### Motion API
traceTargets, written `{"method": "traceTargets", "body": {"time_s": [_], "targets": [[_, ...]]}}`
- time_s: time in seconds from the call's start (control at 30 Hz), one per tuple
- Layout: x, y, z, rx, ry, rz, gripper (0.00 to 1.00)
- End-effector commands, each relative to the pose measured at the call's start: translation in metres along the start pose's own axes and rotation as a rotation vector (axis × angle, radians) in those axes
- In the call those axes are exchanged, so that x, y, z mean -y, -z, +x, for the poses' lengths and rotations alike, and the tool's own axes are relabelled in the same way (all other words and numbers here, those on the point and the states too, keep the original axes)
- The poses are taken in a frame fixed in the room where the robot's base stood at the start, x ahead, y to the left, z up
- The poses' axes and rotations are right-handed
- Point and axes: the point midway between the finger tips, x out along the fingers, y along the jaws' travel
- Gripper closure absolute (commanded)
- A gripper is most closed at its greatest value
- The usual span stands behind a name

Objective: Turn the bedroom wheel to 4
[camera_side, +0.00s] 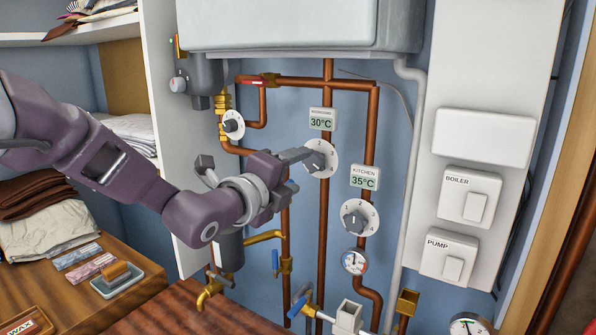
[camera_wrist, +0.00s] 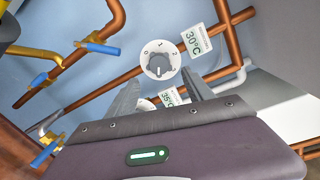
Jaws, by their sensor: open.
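The bedroom wheel is a white round dial (camera_side: 326,165) with a grey knob, below the small display reading 30°C (camera_side: 321,119). In the wrist view the wheel (camera_wrist: 160,59) shows faint numbers 0, 1 and 2 around its upper rim; its setting is too small to read surely. The 30°C display (camera_wrist: 194,41) sits beside it there. My gripper (camera_side: 304,154) is open, its fingers reaching toward the wheel and overlapping its left edge in the side view. In the wrist view my gripper (camera_wrist: 161,77) has the wheel just beyond its fingertips, with nothing between them. Whether a finger touches cannot be told.
A kitchen wheel (camera_side: 359,217) sits lower right under a 35°C display (camera_side: 364,178). Another small dial (camera_side: 233,125) is at the left. Copper pipes (camera_side: 325,220) run along the blue wall. Boiler (camera_side: 469,199) and pump (camera_side: 450,256) switches are at the right.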

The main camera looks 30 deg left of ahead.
Motion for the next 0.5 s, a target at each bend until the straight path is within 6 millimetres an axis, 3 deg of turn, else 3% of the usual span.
{"method": "traceTargets", "body": {"time_s": [0.23, 0.3, 0.4, 0.47, 0.5], "targets": [[-0.001, -0.001, 0.000, 0.001, -0.005, -0.007, 0.40], [-0.011, -0.011, -0.002, 0.006, -0.059, -0.088, 0.40], [-0.045, -0.041, -0.022, 0.024, -0.269, -0.433, 0.40], [-0.062, -0.054, -0.053, 0.039, -0.429, -0.714, 0.40], [-0.068, -0.060, -0.081, 0.054, -0.532, -0.895, 0.40]]}}
